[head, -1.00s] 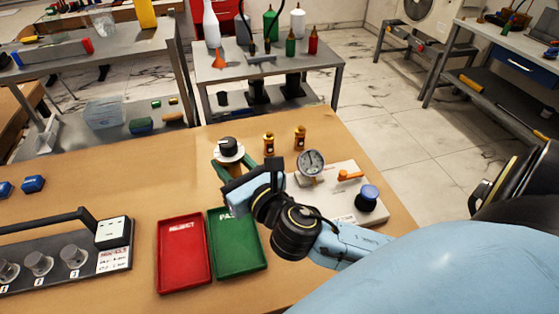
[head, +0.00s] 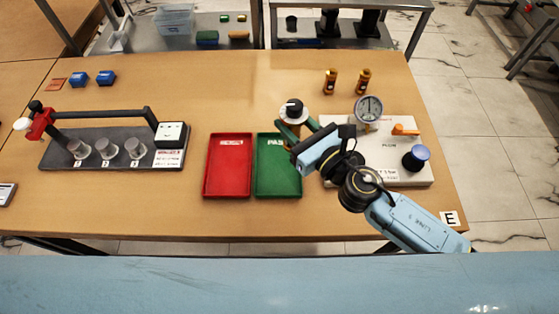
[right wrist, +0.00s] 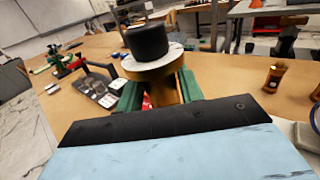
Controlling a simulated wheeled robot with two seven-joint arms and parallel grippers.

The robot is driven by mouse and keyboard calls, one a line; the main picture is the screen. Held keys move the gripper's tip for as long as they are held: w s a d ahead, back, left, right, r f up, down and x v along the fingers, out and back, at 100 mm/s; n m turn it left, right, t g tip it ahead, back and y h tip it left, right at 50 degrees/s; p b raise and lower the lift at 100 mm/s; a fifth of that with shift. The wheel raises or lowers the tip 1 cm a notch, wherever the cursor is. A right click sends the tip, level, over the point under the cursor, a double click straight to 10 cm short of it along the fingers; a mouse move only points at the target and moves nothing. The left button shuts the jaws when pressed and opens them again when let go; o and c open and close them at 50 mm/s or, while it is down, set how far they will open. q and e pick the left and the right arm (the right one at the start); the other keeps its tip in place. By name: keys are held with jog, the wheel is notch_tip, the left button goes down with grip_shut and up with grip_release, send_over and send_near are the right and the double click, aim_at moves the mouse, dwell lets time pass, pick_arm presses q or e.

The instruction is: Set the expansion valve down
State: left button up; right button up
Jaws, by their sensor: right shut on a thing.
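The expansion valve (head: 294,109) has a black knob, a white dial disc and a brass body. My right gripper (head: 292,130) has green fingers, shut around the valve's body just behind the green tray (head: 278,190). In the right wrist view the valve (right wrist: 150,45) stands upright between the green fingers (right wrist: 160,95), its knob on top. The fingers and wrist hide its lower part, so I cannot tell whether its base touches the table. A red tray (head: 228,188) lies left of the green one. Both trays look empty. My left gripper is not in view.
Right of the valve is a pale gauge rig (head: 400,178) with a round gauge (head: 368,108), orange lever and blue knob. Two brass fittings (head: 330,82) stand behind. A dark block rack (head: 110,155) is at left. The table (head: 220,95) behind the trays is bare.

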jog(key=a+f+b, duration=0.1)
jog(key=f+b, duration=0.1)
jog(key=f, duration=0.2)
jog(key=a+f+n+g+y+b, duration=0.1)
jog(key=f+b, duration=0.1)
jog(key=f, duration=0.2)
jog(key=s+a+f+y+b, duration=0.1)
jog(key=f+b, duration=0.1)
jog(key=f, duration=0.1)
jog(key=shift+s+a+f+n+g, duration=0.1)
jog(key=shift+a+f+n+g, duration=0.1)
jog(key=shift+f+n+g, duration=0.15)
jog(key=shift+f, duration=0.2)
jog(key=o, duration=0.9)
jog(key=shift+c, duration=0.2)
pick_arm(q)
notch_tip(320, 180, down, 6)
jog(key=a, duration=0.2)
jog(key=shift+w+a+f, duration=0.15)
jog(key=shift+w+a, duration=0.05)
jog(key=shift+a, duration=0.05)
pick_arm(e)
jog(key=o, duration=0.4)
